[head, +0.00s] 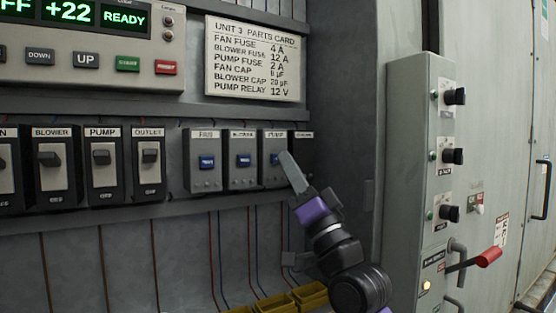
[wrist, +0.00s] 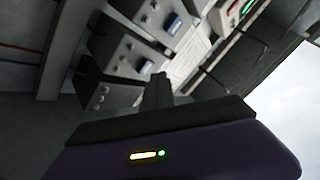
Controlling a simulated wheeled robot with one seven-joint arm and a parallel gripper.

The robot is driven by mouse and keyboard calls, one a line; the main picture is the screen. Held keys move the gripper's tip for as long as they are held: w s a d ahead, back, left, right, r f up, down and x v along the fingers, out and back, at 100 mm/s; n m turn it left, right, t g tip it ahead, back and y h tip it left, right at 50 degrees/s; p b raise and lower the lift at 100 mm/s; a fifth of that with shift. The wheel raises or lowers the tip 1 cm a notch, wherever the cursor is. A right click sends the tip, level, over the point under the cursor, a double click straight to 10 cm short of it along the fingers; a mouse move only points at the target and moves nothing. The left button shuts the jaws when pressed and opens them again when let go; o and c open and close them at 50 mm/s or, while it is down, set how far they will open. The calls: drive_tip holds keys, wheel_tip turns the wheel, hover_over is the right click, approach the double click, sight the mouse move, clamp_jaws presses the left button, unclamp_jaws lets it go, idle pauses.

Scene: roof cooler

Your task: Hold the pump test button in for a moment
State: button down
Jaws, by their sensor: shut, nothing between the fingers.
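The pump test module (head: 269,178), labelled PUMP, is third in a row of grey modules in the head view. Its blue button (head: 274,159) shows just left of my fingertip. My gripper (head: 286,157) is shut and empty, its tip overlapping the right part of the pump module. In the wrist view my gripper (wrist: 158,77) points at the row, its tip beside a blue button (wrist: 146,67), apparently the pump one. I cannot tell whether the tip touches the button or module.
The fan module (head: 204,181) and blower module (head: 241,179) stand left of the pump module. Black switches (head: 102,157) are further left. A parts card (head: 254,58) hangs above. Yellow bins (head: 275,304) are below. A cabinet with knobs (head: 454,157) and a red-handled lever (head: 488,257) stands right.

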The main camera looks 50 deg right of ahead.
drive_tip(key=shift+w+d, duration=0.1)
drive_tip(key=shift+w, duration=0.25)
drive_tip(key=shift+w+d+b, duration=0.1)
drive_tip(key=shift+w+b, duration=0.2)
drive_tip(key=shift+w, duration=0.15)
idle(3.1)
drive_tip(key=shift+s, duration=0.15)
drive_tip(key=shift+s+a, duration=0.25)
drive_tip(key=shift+s, duration=0.45)
drive_tip(key=shift+s, duration=0.1)
drive_tip(key=s, duration=0.2)
drive_tip(key=s+a, duration=0.1)
drive_tip(key=s, duration=0.1)
drive_tip(key=shift+s+a, duration=0.15)
drive_tip(key=shift+s, duration=0.2)
idle(0.7)
